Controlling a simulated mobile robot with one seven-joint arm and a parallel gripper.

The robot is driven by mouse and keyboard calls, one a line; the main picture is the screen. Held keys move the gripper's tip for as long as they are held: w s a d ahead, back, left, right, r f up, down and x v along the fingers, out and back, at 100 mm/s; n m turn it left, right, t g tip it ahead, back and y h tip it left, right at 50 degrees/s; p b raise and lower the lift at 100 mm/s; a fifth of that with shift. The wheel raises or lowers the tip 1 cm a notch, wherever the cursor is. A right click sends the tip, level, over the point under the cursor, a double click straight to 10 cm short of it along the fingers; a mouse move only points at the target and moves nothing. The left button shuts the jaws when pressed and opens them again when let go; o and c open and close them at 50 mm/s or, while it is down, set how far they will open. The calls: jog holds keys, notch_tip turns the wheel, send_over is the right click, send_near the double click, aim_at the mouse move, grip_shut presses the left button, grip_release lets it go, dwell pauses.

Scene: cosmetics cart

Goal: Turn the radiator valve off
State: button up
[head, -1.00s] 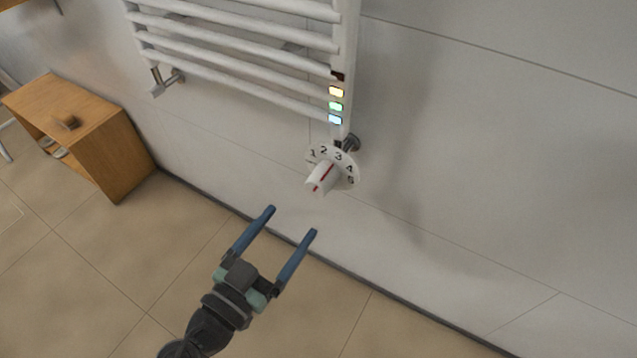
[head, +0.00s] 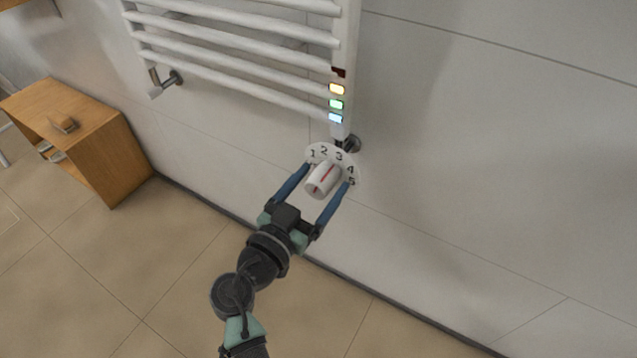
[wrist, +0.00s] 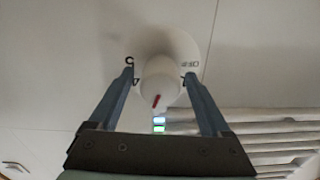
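The radiator valve is a white knob (head: 322,181) with a red pointer line, in front of a white dial plate (head: 325,152) numbered 1 to 5. It sits at the bottom right end of the white radiator. My gripper (head: 328,175) is open, with one blue finger on each side of the knob. In the wrist view the knob (wrist: 160,80) stands between the fingertips, its red mark at the lower edge. I cannot tell whether the fingers touch it.
The white towel radiator (head: 250,50) hangs on the wall above, with yellow, green and blue lights on its post. A wooden cabinet (head: 85,130) stands at the left on the tiled floor. The wall right of the valve is clear.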

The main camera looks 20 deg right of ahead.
grip_shut()
dwell(0.3)
jog(key=n, duration=0.5)
jog(key=shift+n, duration=0.3)
jog(key=n+p, duration=0.2)
jog(key=n, duration=0.4)
jog(key=n+p, duration=0.3)
jog(key=n, duration=0.3)
jog(key=shift+n+p, duration=0.3)
jog(key=shift+n, duration=0.1)
jog(key=n+p, duration=0.2)
jog(key=n, duration=0.3)
jog(key=shift+f+p, duration=0.15)
jog(key=shift+p, duration=0.25)
jog(key=shift+n, duration=0.4)
